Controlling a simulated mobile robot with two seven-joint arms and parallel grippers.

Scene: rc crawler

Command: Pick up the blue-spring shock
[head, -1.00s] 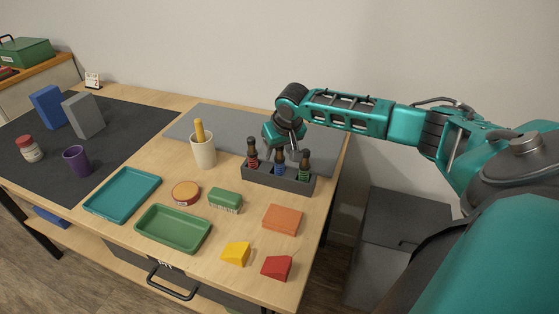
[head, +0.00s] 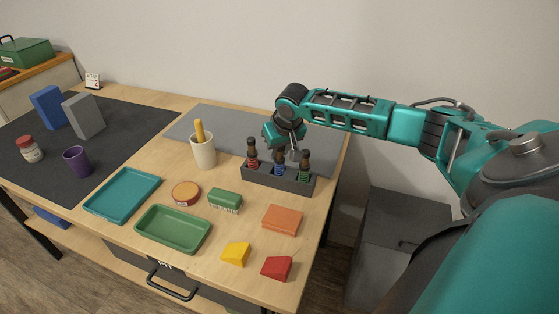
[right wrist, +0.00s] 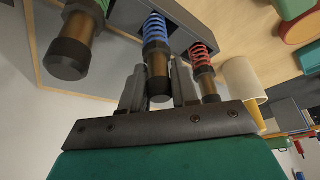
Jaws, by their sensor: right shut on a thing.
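The blue-spring shock (head: 279,171) stands upright in the dark grey rack (head: 262,178), in the middle slot between the red-spring shock (head: 252,154) and the green-spring shock (head: 304,166). My right gripper (head: 281,153) is at its upper end. In the right wrist view the blue-spring shock (right wrist: 156,45) lies between the two fingers of my right gripper (right wrist: 158,88), which is shut on its bronze body. The red-spring shock (right wrist: 204,68) and green-spring shock (right wrist: 78,40) are on either side, outside the fingers. My left gripper is not in view.
A white cup (head: 204,155) with a yellow handle stands left of the rack. A green brush (head: 225,200), an orange block (head: 282,220) and a green tray (head: 173,238) lie in front. A grey mat (head: 220,125) lies behind, near the wall.

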